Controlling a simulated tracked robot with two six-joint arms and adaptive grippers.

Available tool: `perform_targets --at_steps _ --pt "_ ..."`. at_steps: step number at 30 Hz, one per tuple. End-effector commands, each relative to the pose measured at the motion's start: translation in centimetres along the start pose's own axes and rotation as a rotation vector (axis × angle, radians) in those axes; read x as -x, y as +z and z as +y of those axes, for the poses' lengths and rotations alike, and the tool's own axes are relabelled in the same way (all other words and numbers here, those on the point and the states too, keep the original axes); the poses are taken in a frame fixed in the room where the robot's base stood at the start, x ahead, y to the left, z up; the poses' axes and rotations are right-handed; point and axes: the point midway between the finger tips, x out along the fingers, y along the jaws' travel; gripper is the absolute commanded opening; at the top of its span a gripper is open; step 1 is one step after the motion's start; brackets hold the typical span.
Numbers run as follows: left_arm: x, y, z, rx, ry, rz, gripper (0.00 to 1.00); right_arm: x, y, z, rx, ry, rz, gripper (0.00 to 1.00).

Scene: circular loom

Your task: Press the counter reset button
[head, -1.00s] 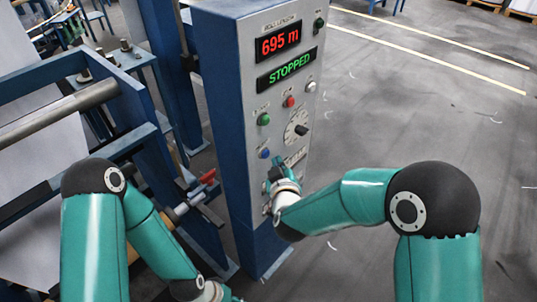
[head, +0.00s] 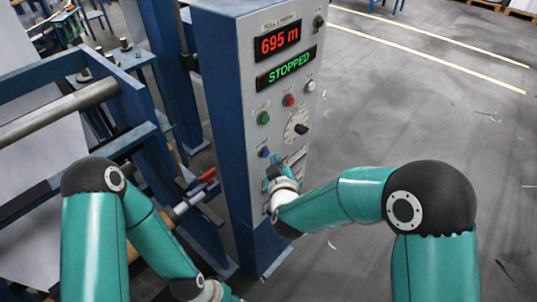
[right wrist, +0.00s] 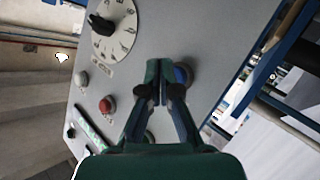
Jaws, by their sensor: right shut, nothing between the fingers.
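The control panel (head: 245,100) stands upright, with a red display (head: 277,43) reading 695 m and a green display (head: 286,69) reading STOPPED. Its face has a blue button (head: 264,153), a green button (head: 263,118), a red button (head: 289,100) and a white button (head: 310,86). The button labels are too small to read. My right gripper (head: 273,163) is shut and empty, just below the blue button. In the right wrist view its fingertips (right wrist: 162,68) are beside the blue button (right wrist: 182,75), partly covering it; contact cannot be told.
A dial with a black knob (head: 300,129) sits right of the green button; it also shows in the right wrist view (right wrist: 102,24). A loom frame (head: 135,95) with a roller (head: 60,115) stands at left. The floor right of the panel is clear.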

Motion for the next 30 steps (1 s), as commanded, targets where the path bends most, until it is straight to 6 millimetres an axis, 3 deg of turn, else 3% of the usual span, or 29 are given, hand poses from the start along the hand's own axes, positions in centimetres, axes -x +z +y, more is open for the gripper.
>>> perform_targets --at_steps 30 --pt "-0.15 0.00 -0.05 0.000 0.000 0.000 0.44 -0.62 -0.58 -0.36 0.000 0.000 0.000 0.00"
